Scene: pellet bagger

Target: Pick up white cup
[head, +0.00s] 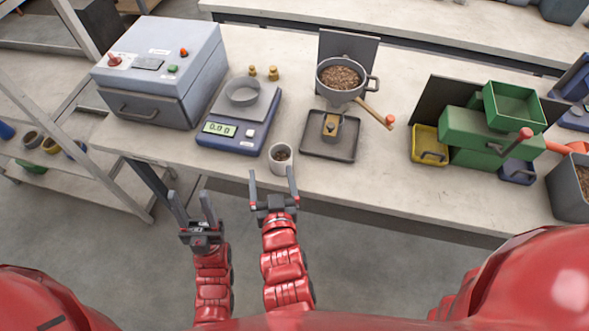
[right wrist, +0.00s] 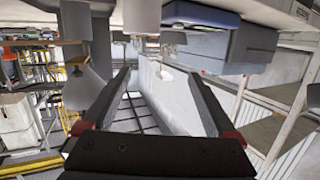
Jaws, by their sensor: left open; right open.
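My left gripper (head: 190,197) is open and empty, left of the right one and in front of the table edge.
A blue scale (head: 238,125) reading 0.00 stands left of the cup, with a grey box machine (head: 160,75) beyond. A dark tray (head: 331,148) sits right of the cup below a pellet hopper (head: 343,97).

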